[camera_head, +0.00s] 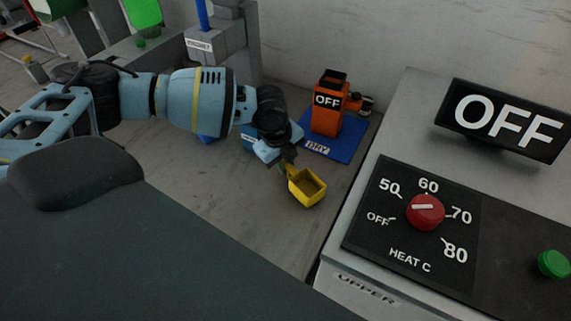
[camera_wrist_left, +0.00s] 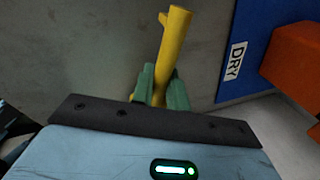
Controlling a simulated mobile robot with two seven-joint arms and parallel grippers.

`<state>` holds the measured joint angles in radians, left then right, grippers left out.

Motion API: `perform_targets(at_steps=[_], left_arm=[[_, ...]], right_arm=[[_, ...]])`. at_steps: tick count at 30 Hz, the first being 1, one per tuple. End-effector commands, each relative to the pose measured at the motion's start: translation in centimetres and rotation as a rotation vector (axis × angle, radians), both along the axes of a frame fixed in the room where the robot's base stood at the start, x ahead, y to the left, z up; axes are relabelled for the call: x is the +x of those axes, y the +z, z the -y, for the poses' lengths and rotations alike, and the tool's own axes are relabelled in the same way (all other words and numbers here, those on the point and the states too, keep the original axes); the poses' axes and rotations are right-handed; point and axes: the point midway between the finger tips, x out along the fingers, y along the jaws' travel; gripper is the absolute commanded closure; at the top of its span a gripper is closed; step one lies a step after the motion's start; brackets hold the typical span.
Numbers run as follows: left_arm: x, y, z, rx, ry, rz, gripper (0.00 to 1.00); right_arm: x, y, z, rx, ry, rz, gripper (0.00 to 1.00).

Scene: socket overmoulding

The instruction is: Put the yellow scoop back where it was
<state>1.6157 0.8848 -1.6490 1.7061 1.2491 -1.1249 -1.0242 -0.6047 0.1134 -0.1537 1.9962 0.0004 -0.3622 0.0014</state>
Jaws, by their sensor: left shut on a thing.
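The yellow scoop (camera_head: 307,188) has a square, open cup that looks empty in the head view. My left gripper (camera_head: 287,164) is shut on the scoop's handle, and the cup sticks out toward the lower right. In the left wrist view the yellow handle (camera_wrist_left: 173,52) stands between the two green fingers of my left gripper (camera_wrist_left: 161,86). I cannot tell whether the scoop touches the grey table (camera_head: 240,215). My right gripper is not in view.
An orange machine marked OFF (camera_head: 327,122) stands on a blue mat labelled DRY (camera_head: 346,150), just behind the scoop. A heater panel with a red knob (camera_head: 425,212) borders the right side. Grey blocks with a PINGMET-like label (camera_head: 200,45) stand at the back. Table left of the scoop is clear.

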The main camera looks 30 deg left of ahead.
Motion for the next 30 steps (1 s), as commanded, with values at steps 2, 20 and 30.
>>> perform_targets(at_steps=[2,20,30], left_arm=[[0.07,-0.73,0.04,-0.001,0.0,0.002,1.0],[0.06,-1.37,0.04,-0.001,-0.001,0.004,0.69],[0.05,-1.29,0.03,-0.001,-0.001,0.004,0.63]], right_arm=[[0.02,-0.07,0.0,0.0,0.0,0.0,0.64],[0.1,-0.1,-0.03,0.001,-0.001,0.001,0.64],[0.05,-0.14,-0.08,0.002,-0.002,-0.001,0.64]])
